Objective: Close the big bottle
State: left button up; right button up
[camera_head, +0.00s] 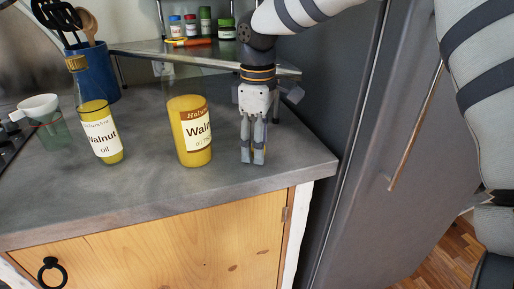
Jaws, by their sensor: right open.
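A wide bottle of yellow walnut oil (190,135) stands upright on the grey counter, left of my right gripper. Its upper part is clear glass, and I see no cap on it. A slimmer, tall-necked walnut oil bottle (100,130) stands further left, with a gold-brown cap (76,63) at its top. My right gripper (253,157) points down beside the wide bottle, apart from it, its fingertips low over the counter. It is open with a narrow gap and holds nothing that I can see. My left gripper is not in view.
A blue holder (97,72) with dark and wooden utensils stands at the back left. A green glass with a white funnel-like top (45,118) is at the far left. A raised shelf (215,58) behind bears several jars. The counter's (150,195) front is clear.

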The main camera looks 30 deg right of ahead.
aim_at(186, 103)
jog(key=shift+c, duration=0.3)
jog(key=c, duration=0.7)
jog(key=shift+r, duration=0.5)
jog(key=s+a+r, duration=0.1)
jog(key=a+r, duration=0.3)
jog(key=s+a+r, duration=0.2)
jog(key=a+r, duration=0.2)
jog(key=s+a+r, duration=0.2)
jog(key=a+r, duration=0.2)
jog(key=a, duration=0.1)
